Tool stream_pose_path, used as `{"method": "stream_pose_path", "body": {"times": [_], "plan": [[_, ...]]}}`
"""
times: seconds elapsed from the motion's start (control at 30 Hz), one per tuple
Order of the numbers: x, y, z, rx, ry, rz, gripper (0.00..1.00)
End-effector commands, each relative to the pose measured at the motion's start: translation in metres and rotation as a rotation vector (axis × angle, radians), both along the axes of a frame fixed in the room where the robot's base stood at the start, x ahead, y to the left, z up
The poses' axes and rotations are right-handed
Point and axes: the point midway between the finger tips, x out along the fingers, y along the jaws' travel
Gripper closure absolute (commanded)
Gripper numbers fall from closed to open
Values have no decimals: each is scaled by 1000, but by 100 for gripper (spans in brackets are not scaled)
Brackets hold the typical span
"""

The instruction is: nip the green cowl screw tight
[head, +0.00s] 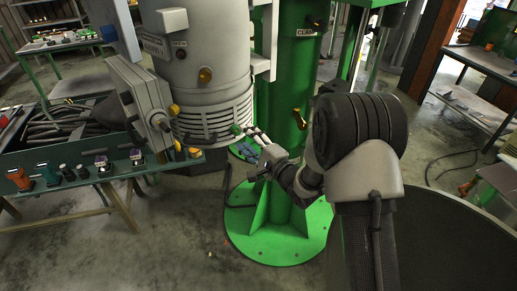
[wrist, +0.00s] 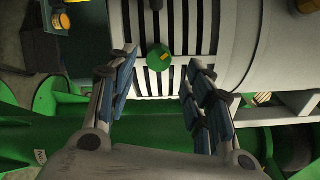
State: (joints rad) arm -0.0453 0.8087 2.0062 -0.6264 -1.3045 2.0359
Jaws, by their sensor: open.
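The green cowl screw (wrist: 159,58) has a hexagonal-looking head with a small orange mark. It sits on the slotted grey cowl (wrist: 215,25) at the motor's lower end. In the head view the green screw (head: 236,129) shows small at the cowl's right side, just beyond my fingertips. My gripper (wrist: 160,72) is open, one finger to each side of the screw in the wrist view, with visible gaps on both sides. The gripper also shows in the head view (head: 252,136). I cannot tell how far the fingertips stand from the screw in depth. Nothing is held.
The green column (head: 285,80) and its round base plate (head: 270,250) stand close behind my gripper. A grey box (head: 145,105) juts from the motor's left. A green-edged bench (head: 80,180) with small parts is at left. Open floor lies in front.

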Motion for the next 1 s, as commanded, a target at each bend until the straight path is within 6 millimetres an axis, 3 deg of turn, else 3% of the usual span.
{"method": "stream_pose_path", "body": {"times": [0.2,0.4,1.0], "plan": [[-37,-29,1,1,0,-3,53],[-56,-43,1,0,-1,-1,53],[-60,-46,2,-11,-5,-3,53]]}}
